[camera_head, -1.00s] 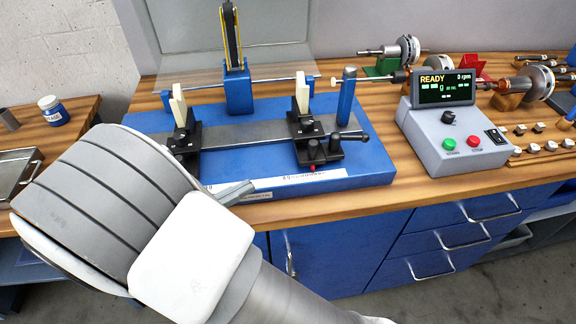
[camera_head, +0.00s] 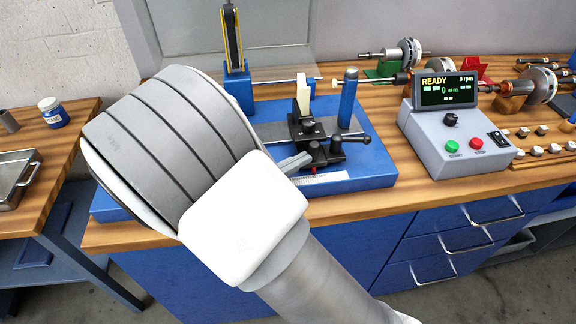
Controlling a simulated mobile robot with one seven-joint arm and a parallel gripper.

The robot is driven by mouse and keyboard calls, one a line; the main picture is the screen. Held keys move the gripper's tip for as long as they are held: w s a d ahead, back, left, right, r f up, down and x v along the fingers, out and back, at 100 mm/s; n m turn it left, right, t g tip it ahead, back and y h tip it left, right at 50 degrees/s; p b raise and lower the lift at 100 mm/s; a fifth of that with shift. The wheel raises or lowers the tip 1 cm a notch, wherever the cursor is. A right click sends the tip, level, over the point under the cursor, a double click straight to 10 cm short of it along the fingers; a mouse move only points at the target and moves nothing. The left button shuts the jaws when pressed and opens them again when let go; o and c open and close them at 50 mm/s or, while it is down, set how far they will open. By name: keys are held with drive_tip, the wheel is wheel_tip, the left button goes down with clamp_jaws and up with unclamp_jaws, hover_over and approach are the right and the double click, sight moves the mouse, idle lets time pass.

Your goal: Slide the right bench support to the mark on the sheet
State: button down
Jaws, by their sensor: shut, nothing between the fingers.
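The right bench support (camera_head: 304,126) is a black carriage with an upright cream block on top. It sits on the grey rail of the blue balancing bench (camera_head: 372,172), with a red-tipped part and a black lever at its front. My gripper (camera_head: 296,163) is shut and empty, its grey fingertips just front-left of the support's base. I cannot tell whether they touch it. A white printed strip (camera_head: 322,178) lies along the bench's front edge; its left part is hidden behind my arm, and its mark is too small to read. My arm also hides the left support.
A grey control box (camera_head: 455,135) with a READY display stands right of the bench. A blue post (camera_head: 347,98) stands behind the support's right side. Rotors (camera_head: 537,84) and small parts lie at the far right. A side table (camera_head: 55,150) is at left.

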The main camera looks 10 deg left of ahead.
drive_tip(key=shift+d, duration=0.1)
drive_tip(key=shift+w+d+r+p, duration=0.15)
drive_tip(key=shift+w+d+p, duration=0.15)
drive_tip(key=shift+p, duration=0.35)
